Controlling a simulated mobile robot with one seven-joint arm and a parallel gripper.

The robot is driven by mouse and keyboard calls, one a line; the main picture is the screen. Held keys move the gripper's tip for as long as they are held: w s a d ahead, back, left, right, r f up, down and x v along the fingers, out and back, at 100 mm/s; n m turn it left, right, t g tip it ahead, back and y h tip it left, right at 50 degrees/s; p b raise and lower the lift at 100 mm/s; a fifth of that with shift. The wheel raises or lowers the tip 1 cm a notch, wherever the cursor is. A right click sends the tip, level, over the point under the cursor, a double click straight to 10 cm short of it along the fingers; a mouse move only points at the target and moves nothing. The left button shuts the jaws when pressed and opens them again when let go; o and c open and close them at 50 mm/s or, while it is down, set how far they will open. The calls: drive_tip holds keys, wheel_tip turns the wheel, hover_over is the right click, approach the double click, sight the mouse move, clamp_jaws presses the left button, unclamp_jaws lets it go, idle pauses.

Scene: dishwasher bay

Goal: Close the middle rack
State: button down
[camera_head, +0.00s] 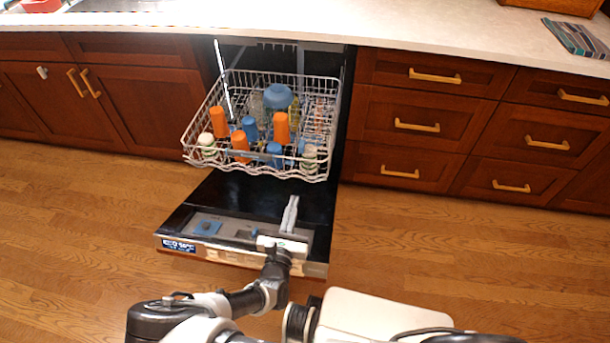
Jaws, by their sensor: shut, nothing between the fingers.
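The middle rack (245,173) is a white wire rack pulled well out of the dishwasher, over the lowered door (262,203). It holds orange cups (281,127), blue cups (275,152), a blue bowl (278,95) and some pale items. My gripper (291,212) is shut and empty. In the picture it lies over the door, below the front edge of the rack, and it appears apart from the rack. The rear part of the rack is inside the dark opening, and its rails are only partly visible.
Wooden drawers (417,126) with gold handles stand to the right and cabinet doors (70,105) to the left. A pale countertop (330,22) runs above. The open door lies flat in front of the opening. The wooden floor (420,240) is clear on both sides.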

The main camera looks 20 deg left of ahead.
drive_tip(key=b, duration=0.3)
approach(302, 162)
drive_tip(key=w, duration=0.5)
drive_tip(key=shift+w+a, duration=0.1)
drive_tip(key=shift+w, duration=0.15)
drive_tip(key=shift+w+a+r, duration=0.1)
drive_tip(key=shift+w+r, duration=0.05)
drive_tip(key=shift+w, duration=0.35)
